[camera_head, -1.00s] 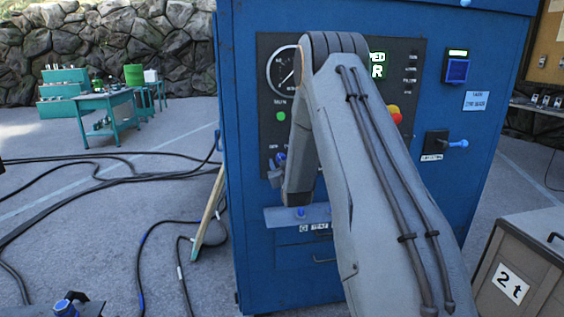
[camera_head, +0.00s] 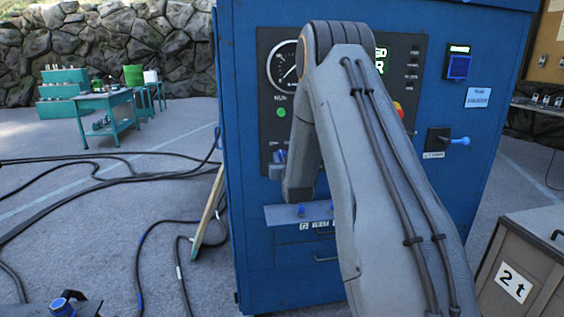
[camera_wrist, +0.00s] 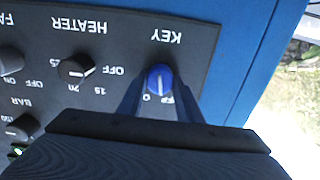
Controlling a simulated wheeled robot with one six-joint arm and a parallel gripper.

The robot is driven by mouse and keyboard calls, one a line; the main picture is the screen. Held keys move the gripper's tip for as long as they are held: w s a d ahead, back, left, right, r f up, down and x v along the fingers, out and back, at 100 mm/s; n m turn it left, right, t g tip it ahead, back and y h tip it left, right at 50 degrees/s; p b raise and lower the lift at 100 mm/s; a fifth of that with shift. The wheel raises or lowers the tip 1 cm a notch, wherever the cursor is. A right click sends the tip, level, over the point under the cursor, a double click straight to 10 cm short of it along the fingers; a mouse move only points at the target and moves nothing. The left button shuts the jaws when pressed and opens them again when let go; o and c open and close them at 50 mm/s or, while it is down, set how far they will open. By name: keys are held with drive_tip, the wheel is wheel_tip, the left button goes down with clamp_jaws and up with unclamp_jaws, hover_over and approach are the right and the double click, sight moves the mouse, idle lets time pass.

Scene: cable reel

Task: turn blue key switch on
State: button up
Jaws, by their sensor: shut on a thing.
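The blue key switch (camera_wrist: 159,76) is a round knob under the upside-down KEY label at the right end of a dark panel in the wrist view. The two fingers of my gripper (camera_wrist: 160,88) reach up either side of it and are shut on it. A pale mark shows on the knob, with part of an OFF label just below it. The fingers hide the rest of the markings. In the head view, my arm covers much of the control panel (camera_head: 263,70), and the gripper end is small at its lower left.
A HEATER dial (camera_wrist: 77,69) sits beside the key switch in the wrist view. A blue-handled lever switch (camera_head: 458,141) is on the cabinet's right. A small shelf (camera_head: 283,215) juts out below the panel. A 2 t crate (camera_head: 535,262) stands at lower right.

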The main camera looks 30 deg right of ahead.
drive_tip(key=m+b, duration=0.2)
drive_tip(key=m, duration=0.2)
drive_tip(key=shift+m, duration=0.3)
drive_tip(key=shift+d+m+b, duration=0.1)
drive_tip(key=shift+m+b, duration=0.65)
drive_tip(key=shift+m, duration=1.05)
drive_tip(key=o, duration=1)
drive_tip(key=shift+o, duration=0.2)
drive_tip(key=shift+s, duration=0.15)
drive_tip(key=b+v, duration=0.1)
drive_tip(key=v, duration=0.6)
drive_tip(key=shift+s, duration=0.35)
